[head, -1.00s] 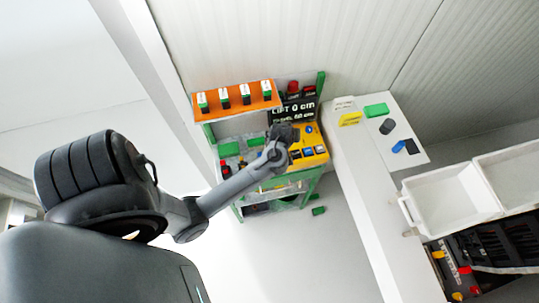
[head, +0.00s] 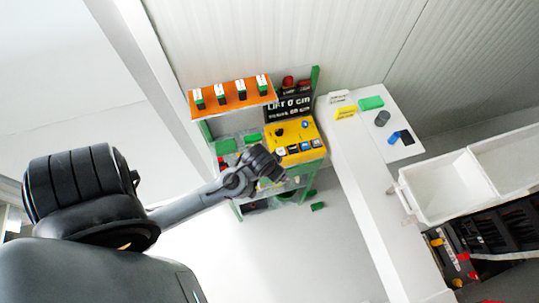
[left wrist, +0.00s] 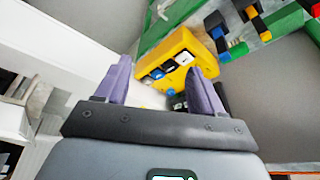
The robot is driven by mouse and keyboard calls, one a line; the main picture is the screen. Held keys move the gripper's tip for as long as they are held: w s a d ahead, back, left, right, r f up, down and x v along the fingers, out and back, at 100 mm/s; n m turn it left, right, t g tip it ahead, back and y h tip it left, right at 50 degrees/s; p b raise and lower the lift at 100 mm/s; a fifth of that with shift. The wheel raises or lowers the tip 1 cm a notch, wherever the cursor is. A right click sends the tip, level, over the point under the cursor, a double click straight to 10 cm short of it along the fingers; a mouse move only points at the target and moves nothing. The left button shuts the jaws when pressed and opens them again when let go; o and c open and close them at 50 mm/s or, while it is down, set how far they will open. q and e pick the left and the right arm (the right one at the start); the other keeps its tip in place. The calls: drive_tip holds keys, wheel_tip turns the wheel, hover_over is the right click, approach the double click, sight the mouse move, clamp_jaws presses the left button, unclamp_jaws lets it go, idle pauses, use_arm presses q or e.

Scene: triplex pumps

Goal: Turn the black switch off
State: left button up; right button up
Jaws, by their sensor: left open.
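The yellow control box (head: 296,132) stands on the green-framed stand below a black sign. A row of small switches (head: 298,148) runs along its near edge, with white, blue and dark faces. Above the row are a blue knob (head: 305,124) and a dark knob (head: 279,132). The left wrist view shows the yellow box (left wrist: 181,42) and its switch row (left wrist: 170,67) ahead, between the fingers.
An orange shelf (head: 232,102) with several green-and-white blocks is left of the box. A white ledge (head: 350,170) on the right carries green, yellow and blue items. White bins (head: 440,188) stand further right. The floor in front of the stand is mostly clear.

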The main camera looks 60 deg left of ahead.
use_arm(q)
drive_tip(key=shift+s+d+r+m, duration=0.2)
drive_tip(key=shift+s+d+m, duration=0.1)
drive_tip(key=shift+s+d, duration=0.25)
drive_tip(key=shift+s+d+r+m, duration=0.15)
drive_tip(key=shift+s+d+m, duration=0.2)
drive_tip(key=shift+s, duration=0.3)
drive_tip(key=s+d+r+m+h, duration=0.1)
drive_tip(key=s+d+r+m, duration=0.2)
drive_tip(key=s+d+r, duration=0.1)
drive_tip(key=shift+s+d+r, duration=0.15)
drive_tip(key=shift+s+d, duration=0.55)
drive_tip(key=shift+d, duration=0.35)
